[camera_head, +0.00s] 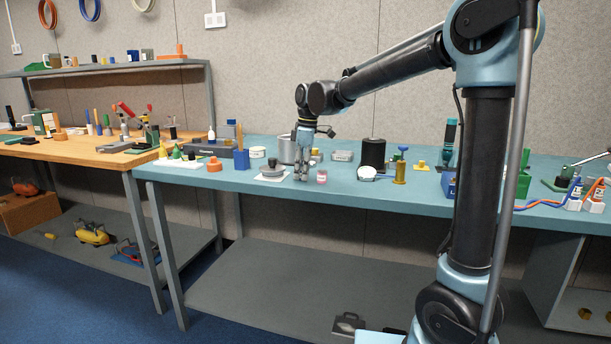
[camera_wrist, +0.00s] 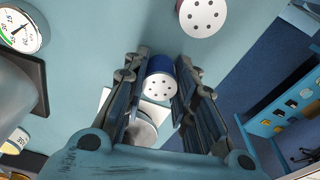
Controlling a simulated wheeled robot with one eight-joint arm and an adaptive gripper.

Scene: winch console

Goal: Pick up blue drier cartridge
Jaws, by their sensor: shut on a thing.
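The blue drier cartridge (camera_wrist: 160,82) has a dark blue side and a pale round end with several small holes. It sits between the two fingers of my gripper (camera_wrist: 164,62) in the wrist view, and the fingers are shut on its sides. In the head view my gripper (camera_head: 301,172) points down at the teal bench, near its front edge. I cannot make out the cartridge there, as the fingers hide it. I cannot tell whether it still touches the bench.
A pink cartridge (camera_head: 321,177) stands close to the right of my gripper; its holed end shows in the wrist view (camera_wrist: 202,14). A grey round part on a white pad (camera_head: 271,174) lies to the left. A white gauge (camera_head: 367,173) and black cylinder (camera_head: 373,153) stand farther right.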

